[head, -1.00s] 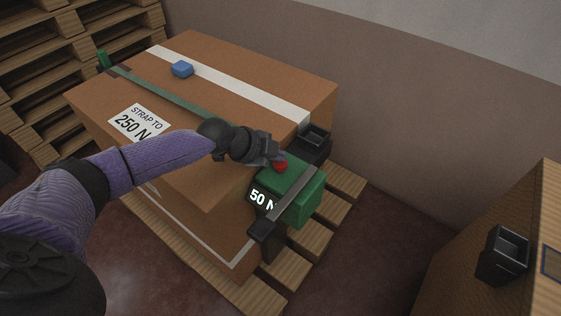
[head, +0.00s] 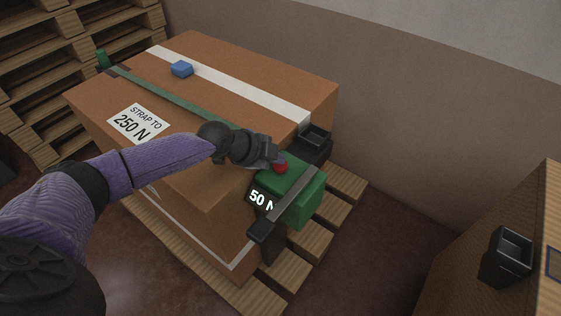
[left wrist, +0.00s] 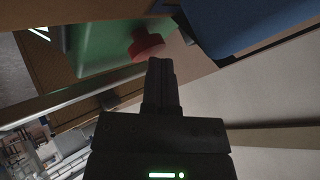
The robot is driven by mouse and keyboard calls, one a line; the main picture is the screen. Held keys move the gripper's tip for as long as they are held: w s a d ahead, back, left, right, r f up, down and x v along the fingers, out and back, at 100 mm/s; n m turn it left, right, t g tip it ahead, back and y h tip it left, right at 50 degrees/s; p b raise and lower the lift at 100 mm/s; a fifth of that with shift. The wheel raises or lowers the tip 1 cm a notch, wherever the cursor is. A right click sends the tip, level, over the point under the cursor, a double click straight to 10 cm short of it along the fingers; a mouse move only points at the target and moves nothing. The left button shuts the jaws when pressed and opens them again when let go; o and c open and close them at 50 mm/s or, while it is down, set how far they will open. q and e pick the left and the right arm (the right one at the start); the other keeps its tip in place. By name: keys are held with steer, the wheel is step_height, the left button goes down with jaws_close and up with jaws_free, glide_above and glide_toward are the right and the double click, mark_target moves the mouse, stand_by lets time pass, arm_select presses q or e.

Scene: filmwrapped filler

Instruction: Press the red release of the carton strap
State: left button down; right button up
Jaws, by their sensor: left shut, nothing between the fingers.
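The large brown carton (head: 235,88) sits on a pallet with a green strap (head: 165,92) across its top. A green tensioner (head: 308,200) is at the carton's near right corner, with a display reading 50 N. Its red release (head: 281,167) is a round knob on top; it also shows in the left wrist view (left wrist: 147,47). My left gripper (head: 276,158) is shut and empty, its fingertips right at the red release. In the left wrist view the fingertips (left wrist: 160,62) appear just beside the knob; I cannot tell if they touch. My right gripper is not in view.
A label on the carton reads "STRAP TO 250 N" (head: 139,124). A black open holder (head: 314,139) is beside the tensioner. A wooden cabinet (head: 490,230) with another black holder (head: 507,255) stands at right. Floor between is clear.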

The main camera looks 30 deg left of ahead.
arm_select(q)
steer(key=shift+f, duration=0.25)
steer(key=shift+f+b, duration=0.2)
steer(key=shift+b, duration=0.1)
stand_by(0.4)
steer(key=shift+r, duration=0.2)
steer(key=shift+r+p, duration=0.85)
steer(key=shift+r, duration=0.35)
